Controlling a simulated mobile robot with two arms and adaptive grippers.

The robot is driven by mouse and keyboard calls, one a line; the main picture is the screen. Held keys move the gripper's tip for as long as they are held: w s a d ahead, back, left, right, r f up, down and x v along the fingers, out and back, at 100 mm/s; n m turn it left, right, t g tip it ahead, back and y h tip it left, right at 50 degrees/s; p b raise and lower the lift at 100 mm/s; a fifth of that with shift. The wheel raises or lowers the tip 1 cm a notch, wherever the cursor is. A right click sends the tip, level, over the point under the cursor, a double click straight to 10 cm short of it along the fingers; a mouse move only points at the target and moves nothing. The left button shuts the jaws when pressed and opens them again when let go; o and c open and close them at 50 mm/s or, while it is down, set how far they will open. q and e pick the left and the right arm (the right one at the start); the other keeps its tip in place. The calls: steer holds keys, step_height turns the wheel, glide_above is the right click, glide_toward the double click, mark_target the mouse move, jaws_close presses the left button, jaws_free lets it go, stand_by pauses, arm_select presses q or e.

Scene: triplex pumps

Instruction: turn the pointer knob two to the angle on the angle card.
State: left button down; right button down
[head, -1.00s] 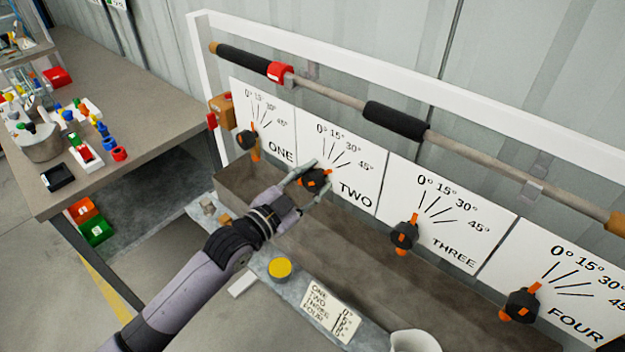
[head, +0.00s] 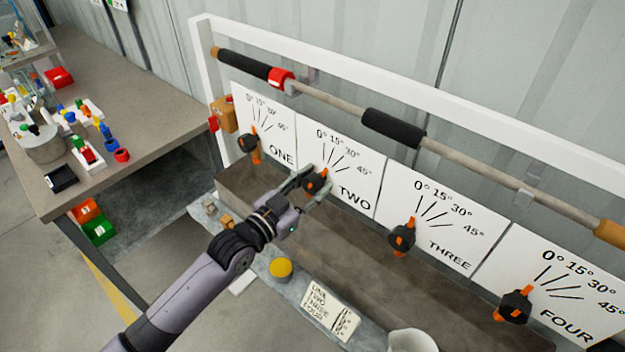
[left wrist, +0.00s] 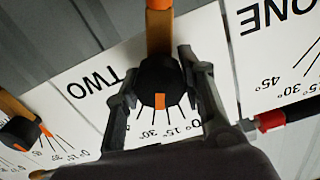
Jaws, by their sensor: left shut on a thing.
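Pointer knob two (head: 316,183) is black with an orange pointer, on the white dial plate marked TWO (head: 358,172). My left gripper (head: 314,186) is shut on it, one finger on each side. In the left wrist view, the fingers (left wrist: 160,92) flank the knob (left wrist: 158,72), and its orange pointer faces down towards the fan of angle lines. The exact angle is hard to tell. The angle card (head: 331,311) lies on the ledge in front; it lists ONE to FOUR with angles too small to read surely. My right gripper is not in view.
Knob one (head: 247,142) is left of knob two; knobs three (head: 402,237) and four (head: 514,306) are to the right. A padded rail (head: 480,166) runs above the plates. A yellow disc (head: 281,267) and a white cup (head: 412,341) are on the ledge.

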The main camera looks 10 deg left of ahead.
arm_select(q)
steer(key=shift+n, duration=0.6)
steer(key=c, duration=1)
jaws_free()
steer(key=shift+c, duration=0.2)
steer(key=v, duration=1.2)
steer(key=shift+f, duration=0.1)
